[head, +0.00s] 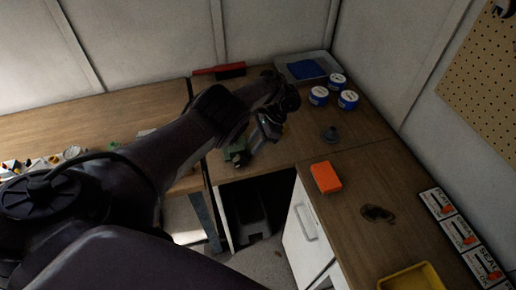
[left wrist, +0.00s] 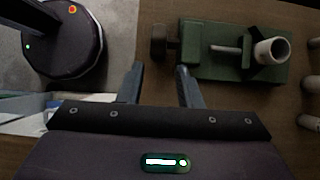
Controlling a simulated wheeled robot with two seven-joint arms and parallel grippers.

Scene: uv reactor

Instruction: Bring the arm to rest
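My left arm reaches from the left across the head view to the back bench. My left gripper (head: 262,134) is over the bench there, close to a green device (head: 236,153). In the left wrist view, the two fingers of the gripper (left wrist: 159,78) stand apart with nothing between them. The green device (left wrist: 215,66), with a pale cylinder (left wrist: 271,52) on its right part, lies ahead of the fingers. I cannot tell whether a finger touches it. My right gripper is not in view.
Several blue-and-white tubs (head: 318,96) and a grey tray (head: 291,72) with blue cloth are at the back. An orange block (head: 325,177), a yellow bin (head: 411,278) and white boxes (head: 463,234) are on the right bench. A white drawer unit (head: 302,236) stands below.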

